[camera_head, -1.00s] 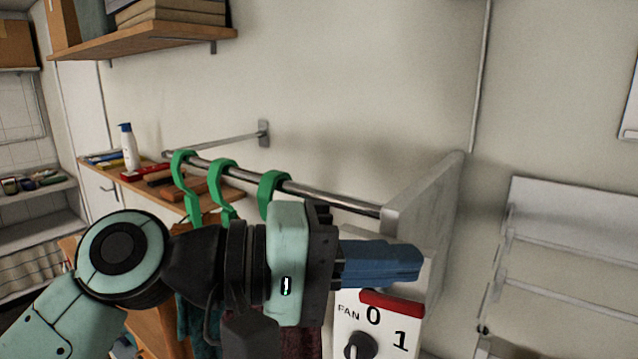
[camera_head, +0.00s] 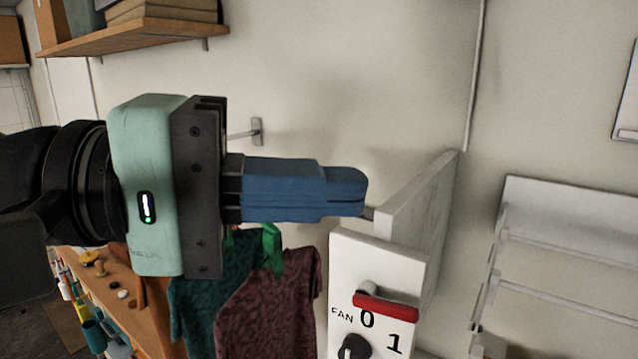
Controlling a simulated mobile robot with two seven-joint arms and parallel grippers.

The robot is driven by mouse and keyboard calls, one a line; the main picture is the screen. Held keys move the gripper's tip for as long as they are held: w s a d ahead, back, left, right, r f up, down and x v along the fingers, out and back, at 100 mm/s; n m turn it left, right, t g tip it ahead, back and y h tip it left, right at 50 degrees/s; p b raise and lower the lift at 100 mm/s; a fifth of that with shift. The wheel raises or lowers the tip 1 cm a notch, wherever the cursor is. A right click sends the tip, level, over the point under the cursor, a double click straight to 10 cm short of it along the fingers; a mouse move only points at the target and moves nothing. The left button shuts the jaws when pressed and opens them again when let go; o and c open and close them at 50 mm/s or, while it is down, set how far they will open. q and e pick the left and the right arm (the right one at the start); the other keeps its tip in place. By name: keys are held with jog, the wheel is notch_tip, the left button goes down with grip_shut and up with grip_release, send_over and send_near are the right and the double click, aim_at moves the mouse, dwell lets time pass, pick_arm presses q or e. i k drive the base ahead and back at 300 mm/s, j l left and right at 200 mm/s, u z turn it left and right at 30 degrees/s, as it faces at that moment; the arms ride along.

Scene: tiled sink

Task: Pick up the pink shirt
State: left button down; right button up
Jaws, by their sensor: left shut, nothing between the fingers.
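A dark pinkish-maroon patterned shirt (camera_head: 270,312) hangs at the lower middle of the head view, below my left gripper. A teal patterned shirt (camera_head: 200,308) hangs just left of it and partly behind it. A green hanger (camera_head: 272,245) shows above the maroon shirt. My left gripper (camera_head: 362,190) points right with its blue fingers shut and empty, above and in front of the hanging clothes. It hides most of the rail and the other hangers. My right gripper is not in view.
A white panel (camera_head: 375,258) with a red switch (camera_head: 386,306) and a FAN dial (camera_head: 352,347) stands right of the clothes. A wooden shelf (camera_head: 150,40) is at upper left. A wooden worktop (camera_head: 118,300) with small items lies lower left. A white rack (camera_head: 560,240) is at right.

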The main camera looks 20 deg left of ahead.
aim_at(270, 315)
jog(key=k+j, duration=0.25)
jog(key=k, duration=0.2)
jog(key=k+j, duration=0.25)
jog(key=k, duration=0.25)
